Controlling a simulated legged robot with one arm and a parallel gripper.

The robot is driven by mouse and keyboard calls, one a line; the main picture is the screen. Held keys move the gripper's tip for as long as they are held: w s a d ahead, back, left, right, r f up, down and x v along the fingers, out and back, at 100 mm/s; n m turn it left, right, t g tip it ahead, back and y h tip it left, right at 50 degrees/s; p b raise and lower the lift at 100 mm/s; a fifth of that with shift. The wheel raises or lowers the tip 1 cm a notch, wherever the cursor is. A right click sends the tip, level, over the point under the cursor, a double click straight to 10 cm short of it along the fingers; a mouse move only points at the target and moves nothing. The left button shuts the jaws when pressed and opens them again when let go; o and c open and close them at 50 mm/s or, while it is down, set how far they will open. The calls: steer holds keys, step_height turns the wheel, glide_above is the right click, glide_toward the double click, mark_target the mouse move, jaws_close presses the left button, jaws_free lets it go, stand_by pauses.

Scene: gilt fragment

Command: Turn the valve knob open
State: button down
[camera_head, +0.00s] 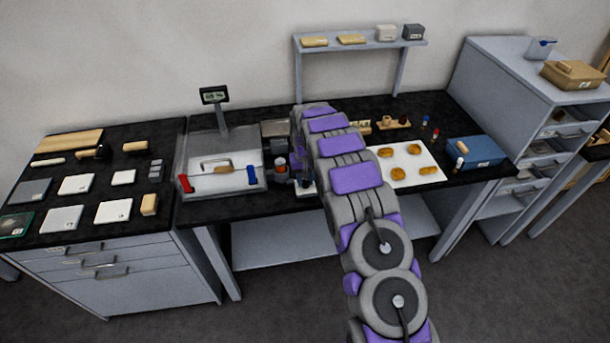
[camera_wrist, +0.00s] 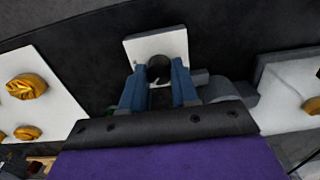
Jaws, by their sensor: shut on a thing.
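In the wrist view my gripper (camera_wrist: 158,82) has its two blue fingers on either side of a dark round knob (camera_wrist: 158,67), closed on it. I take this to be the valve knob. Behind the knob is a pale square block or plate (camera_wrist: 172,43). A grey rounded part (camera_wrist: 222,88) lies just right of the fingers. The fingers hide the knob's sides, and its turn angle cannot be read. In the head view my arm reaches to the middle of the black bench and largely hides the gripper and the knob.
A white tray (camera_head: 410,157) with several golden fragments lies right of my arm, near a blue box (camera_head: 476,153). Left of it stands a grey scale-like unit (camera_head: 222,142) with a display (camera_head: 214,96). A small shelf (camera_head: 362,43) stands behind the bench.

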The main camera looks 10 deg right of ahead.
mark_target(305, 181)
steer(key=m+p, duration=0.1)
steer(key=m, duration=0.3)
steer(key=shift+p, duration=0.4)
steer(key=m+p, duration=0.1)
steer(key=m, duration=0.3)
steer(key=shift+m, duration=0.3)
steer(key=c, duration=0.8)
jaws_free()
steer(key=shift+a, duration=0.1)
steer(key=shift+c, duration=0.2)
steer(key=shift+r, duration=0.1)
step_height(305, 181, up, 17)
steer(key=p, duration=0.2)
